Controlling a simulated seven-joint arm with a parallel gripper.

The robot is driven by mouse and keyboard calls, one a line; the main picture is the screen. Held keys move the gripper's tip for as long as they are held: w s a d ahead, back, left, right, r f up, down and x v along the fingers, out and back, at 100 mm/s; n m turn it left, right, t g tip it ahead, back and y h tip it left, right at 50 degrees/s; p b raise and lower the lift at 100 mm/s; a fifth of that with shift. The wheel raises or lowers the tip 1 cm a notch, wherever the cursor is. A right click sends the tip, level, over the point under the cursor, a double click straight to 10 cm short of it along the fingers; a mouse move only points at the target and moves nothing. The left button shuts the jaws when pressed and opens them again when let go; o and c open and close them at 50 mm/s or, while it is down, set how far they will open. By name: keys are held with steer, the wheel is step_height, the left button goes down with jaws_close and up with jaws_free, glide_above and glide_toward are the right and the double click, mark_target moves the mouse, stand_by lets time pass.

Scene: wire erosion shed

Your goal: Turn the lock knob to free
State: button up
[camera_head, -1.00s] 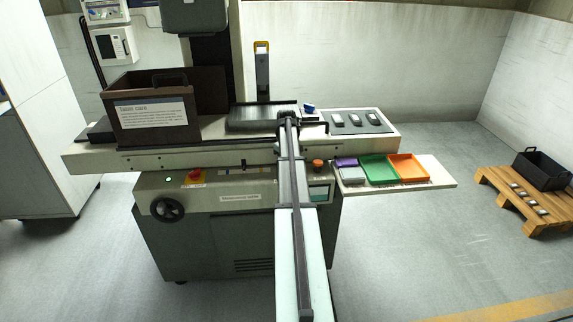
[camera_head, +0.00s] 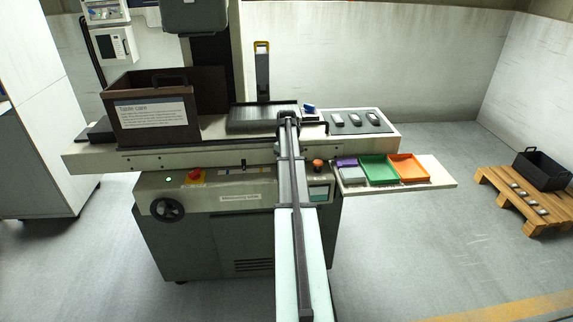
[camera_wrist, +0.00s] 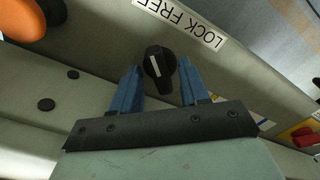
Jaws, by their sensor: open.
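The lock knob (camera_wrist: 158,68) is black with a white pointer line and shows in the middle of the wrist view. Its pointer lies roughly across the direction of the lettering. A white label (camera_wrist: 182,18) reading "LOCK FREE" is on the panel just beyond it. My gripper (camera_wrist: 160,74) is open, with one blue finger to the left of the knob and one to the right. Gaps show between the knob and both fingers. Whether the fingers reach down to the knob's depth I cannot tell. In the head view my arm hides the knob and the fingertips.
An orange knob (camera_wrist: 20,18) is at the upper left of the wrist view, and a red control (camera_wrist: 304,136) at the right edge. In the head view, a brown box (camera_head: 152,128) stands on the machine table, and coloured trays (camera_head: 380,168) lie on a side shelf.

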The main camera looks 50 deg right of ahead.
step_height(320, 180, up, 14)
stand_by(0.6)
steer(key=shift+f, duration=0.1)
stand_by(0.4)
steer(key=w+a+f, duration=0.2)
steer(key=a+f, duration=0.4)
steer(key=a, duration=0.4)
steer(key=w+a+f, duration=0.3)
steer(key=a+f, duration=0.3)
steer(key=a, duration=0.3)
steer(key=w+a+f, duration=0.2)
steer(key=a+f, duration=0.4)
steer(key=a, duration=0.4)
steer(key=s+a+f, duration=0.4)
steer(key=a+f, duration=0.1)
steer(key=a, duration=0.6)
steer(key=s+a+f+n, duration=0.1)
steer(key=s+a+f, duration=0.35)
steer(key=a, duration=0.65)
steer(key=s+a+f, duration=0.4)
steer(key=a+f, duration=0.1)
steer(key=a, duration=0.6)
steer(key=s+f+g, duration=0.3)
steer(key=s+f, duration=0.7)
steer(key=s, duration=0.5)
steer(key=s+f+g, duration=0.3)
steer(key=s+f, duration=0.7)
steer(key=s, duration=0.4)
steer(key=shift+s+f+g, duration=0.35)
steer(key=shift+f+g, duration=0.05)
